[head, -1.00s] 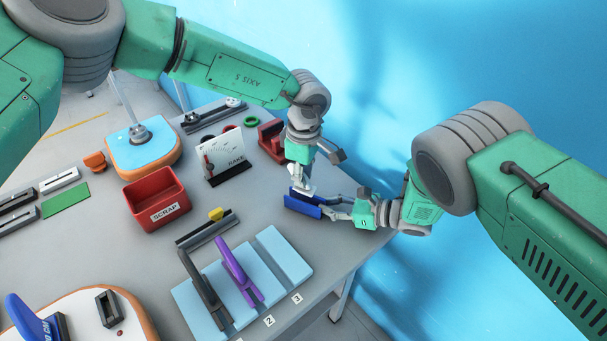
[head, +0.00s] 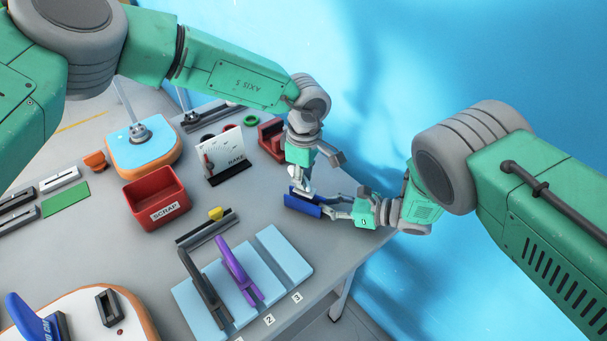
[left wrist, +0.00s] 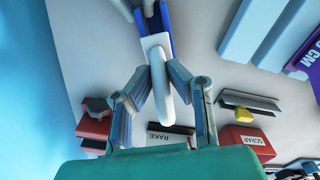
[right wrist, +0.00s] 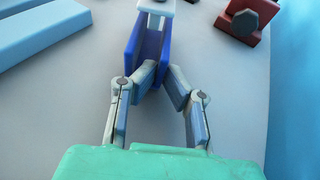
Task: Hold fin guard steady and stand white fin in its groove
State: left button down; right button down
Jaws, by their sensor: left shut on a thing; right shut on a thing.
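The blue fin guard (head: 303,208) lies on the grey table near its right edge. My right gripper (head: 328,207) is shut on the near end of the guard; the grip also shows in the right wrist view (right wrist: 160,82). The white fin (left wrist: 158,65) is held by my left gripper (left wrist: 163,85), which is shut on it above the guard. In the left wrist view the fin's far end overlaps the guard's near end. In the right wrist view the fin's pale end (right wrist: 156,6) shows at the guard's far end. I cannot tell how deep it sits in the groove.
A light blue slotted rack (head: 283,262) holds a dark fin and a purple fin (head: 238,270). A red scrap bin (head: 157,200), a white rake gauge (head: 222,157) and a red clamp block (head: 271,138) stand nearby. The table edge is close on the right.

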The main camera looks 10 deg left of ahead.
pick_arm(q)
jog(key=shift+f, duration=1)
jog(key=c, duration=1.4)
grip_release()
jog(key=shift+c, duration=0.2)
notch_tip(320, 180, up, 12)
jog(key=shift+f, duration=0.1)
pick_arm(e)
jog(key=c, duration=1.6)
grip_release()
